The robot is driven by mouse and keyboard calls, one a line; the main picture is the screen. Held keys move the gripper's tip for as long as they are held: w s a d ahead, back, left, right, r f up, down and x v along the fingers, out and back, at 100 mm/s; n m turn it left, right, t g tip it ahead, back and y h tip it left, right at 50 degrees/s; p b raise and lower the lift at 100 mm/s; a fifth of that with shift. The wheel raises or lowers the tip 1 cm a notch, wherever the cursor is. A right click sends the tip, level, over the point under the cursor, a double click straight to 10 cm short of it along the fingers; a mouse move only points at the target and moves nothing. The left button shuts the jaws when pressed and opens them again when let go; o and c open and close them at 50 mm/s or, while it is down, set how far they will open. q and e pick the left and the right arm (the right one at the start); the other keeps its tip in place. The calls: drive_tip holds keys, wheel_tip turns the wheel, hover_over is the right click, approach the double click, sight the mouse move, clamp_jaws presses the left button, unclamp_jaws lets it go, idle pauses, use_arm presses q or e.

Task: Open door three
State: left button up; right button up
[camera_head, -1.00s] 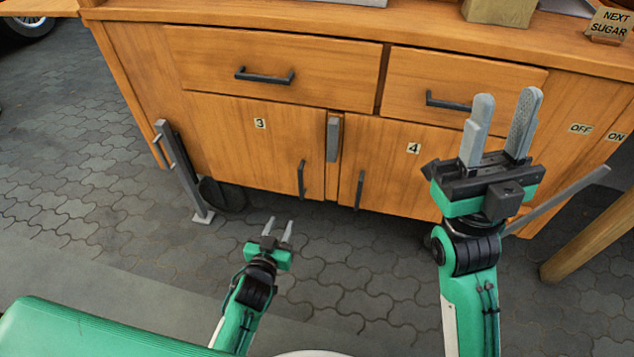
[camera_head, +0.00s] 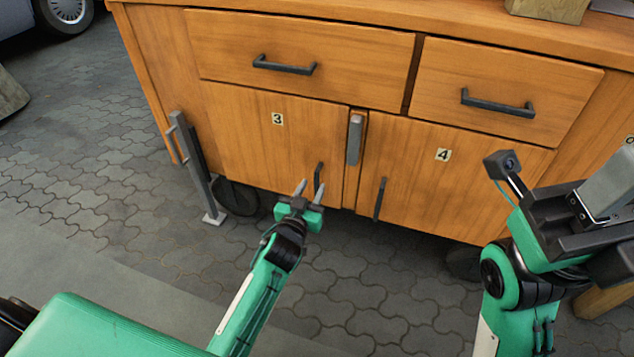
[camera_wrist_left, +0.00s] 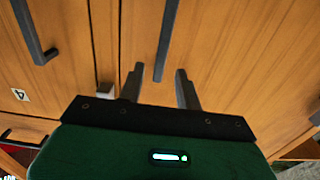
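Door three (camera_head: 262,140) is the wooden door marked 3 on the left of the cabinet; it is closed. Its dark upright handle (camera_head: 319,177) is near its lower right edge. My left gripper (camera_head: 309,188) is open and just in front of this handle. In the left wrist view the handle (camera_wrist_left: 166,40) lies in line with the gap between the open fingers (camera_wrist_left: 159,86); contact cannot be told. My right gripper (camera_head: 605,188) is at the right edge, away from door three, partly cut off.
Door four (camera_head: 465,175) with its own handle (camera_head: 380,198) is to the right. A grey latch (camera_head: 354,140) is on the post between the doors. Drawers with handles (camera_head: 285,65) are above. A grey metal post (camera_head: 195,170) stands at the cabinet's left. The paved floor in front is clear.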

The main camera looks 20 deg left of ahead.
sight(316, 180)
use_arm(q)
drive_tip(key=shift+w+d+b, duration=0.1)
drive_tip(key=shift+w+b, duration=0.6)
drive_tip(key=shift+w, duration=1.65)
drive_tip(key=shift+c, duration=0.4)
clamp_jaws()
